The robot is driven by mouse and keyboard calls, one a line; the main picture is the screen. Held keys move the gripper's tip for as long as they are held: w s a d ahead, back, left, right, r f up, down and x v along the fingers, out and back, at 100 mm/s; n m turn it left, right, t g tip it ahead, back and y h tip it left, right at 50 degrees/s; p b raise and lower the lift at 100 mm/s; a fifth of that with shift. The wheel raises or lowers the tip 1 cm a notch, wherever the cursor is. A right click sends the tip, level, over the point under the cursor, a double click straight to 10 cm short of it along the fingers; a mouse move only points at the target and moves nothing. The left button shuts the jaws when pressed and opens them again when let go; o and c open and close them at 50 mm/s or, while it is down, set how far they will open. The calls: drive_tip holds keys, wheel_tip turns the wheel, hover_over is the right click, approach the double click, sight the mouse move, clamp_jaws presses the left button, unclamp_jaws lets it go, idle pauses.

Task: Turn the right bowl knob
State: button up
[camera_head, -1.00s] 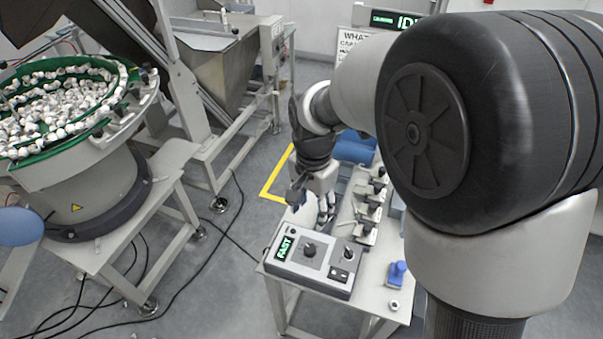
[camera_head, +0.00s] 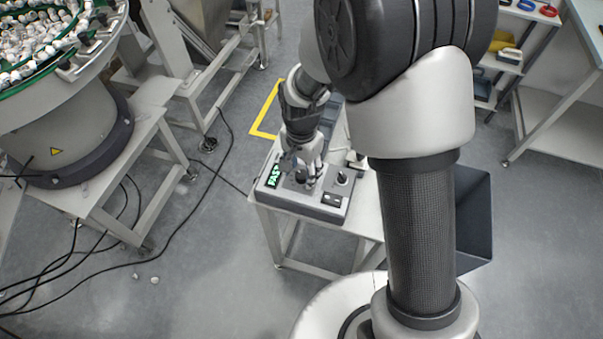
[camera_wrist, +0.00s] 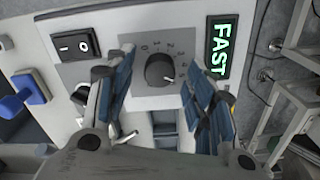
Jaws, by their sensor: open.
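A control box (camera_head: 318,208) stands on a small table, with a lit green FAST display (camera_head: 273,177) at its left end. A black dial knob (camera_wrist: 160,70) on a grey numbered plate lies beside the display, which also shows in the wrist view (camera_wrist: 221,47). A second black knob (camera_head: 343,178) is on the right of the box; in the wrist view it is mostly hidden by a finger. My gripper (camera_head: 312,180) is open, pointing down over the box. In the wrist view its blue-padded fingers lie either side of the dial knob; I cannot tell whether they touch it.
A black rocker switch (camera_wrist: 75,45) is on the same box. A blue-handled part (camera_wrist: 30,88) lies beyond the box's edge in the wrist view. A bowl feeder (camera_head: 60,120) stands at the left, with cables on the open floor between.

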drive_tip(key=shift+f, duration=0.4)
drive_tip(key=shift+c, duration=0.4)
drive_tip(key=c, duration=1)
drive_tip(key=shift+n, duration=0.4)
drive_tip(key=n+p, duration=0.2)
drive_tip(key=n, duration=0.3)
drive_tip(key=shift+r+n, duration=0.1)
drive_tip(key=shift+n, duration=0.2)
drive_tip(key=n+p, duration=0.1)
drive_tip(key=n, duration=0.4)
drive_tip(key=shift+n, duration=0.3)
